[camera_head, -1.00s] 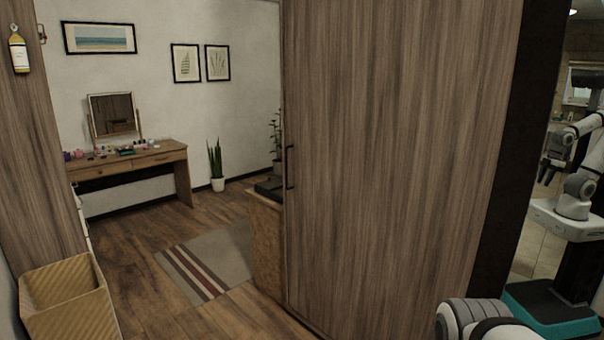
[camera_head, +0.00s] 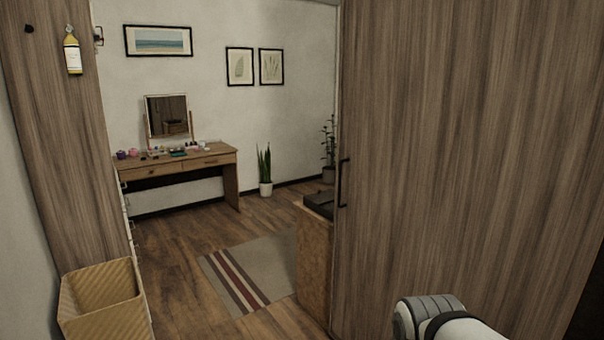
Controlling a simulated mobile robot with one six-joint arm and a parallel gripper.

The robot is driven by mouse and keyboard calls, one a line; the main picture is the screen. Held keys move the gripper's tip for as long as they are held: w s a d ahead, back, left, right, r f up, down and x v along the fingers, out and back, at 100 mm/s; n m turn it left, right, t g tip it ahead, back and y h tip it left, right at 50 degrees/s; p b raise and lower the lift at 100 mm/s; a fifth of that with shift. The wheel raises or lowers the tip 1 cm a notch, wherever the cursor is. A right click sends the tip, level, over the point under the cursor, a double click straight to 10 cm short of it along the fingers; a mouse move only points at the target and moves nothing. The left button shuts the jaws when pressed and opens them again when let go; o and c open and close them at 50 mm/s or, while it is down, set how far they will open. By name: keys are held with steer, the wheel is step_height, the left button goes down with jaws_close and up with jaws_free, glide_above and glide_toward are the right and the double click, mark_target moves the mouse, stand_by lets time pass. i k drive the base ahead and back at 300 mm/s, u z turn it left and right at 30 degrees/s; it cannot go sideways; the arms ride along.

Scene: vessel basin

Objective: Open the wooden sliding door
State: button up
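The wooden sliding door (camera_head: 470,150) is a tall brown wood-grain panel filling the right half of the view. A dark vertical handle (camera_head: 343,183) is on its left edge. To the left of that edge there is a wide gap through which a room shows. A grey and white part of my arm (camera_head: 435,318) shows at the bottom, in front of the door's lower part. My gripper is not in view, so its state and any contact with the door are hidden.
A wicker basket (camera_head: 103,300) stands at the lower left, beside a wood panel (camera_head: 62,130). A brown box-like unit (camera_head: 313,255) stands by the door's left edge. Beyond are a striped rug (camera_head: 255,270), a dressing table (camera_head: 180,165) and potted plants (camera_head: 265,172). Floor between basket and unit is clear.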

mark_target(471, 165)
steer(key=u, duration=0.05)
steer(key=i, duration=1.45)
steer(key=z, duration=0.65)
steer(key=k, duration=0.8)
steer(key=z, duration=0.15)
steer(key=i, duration=0.95)
steer(key=u, duration=0.1)
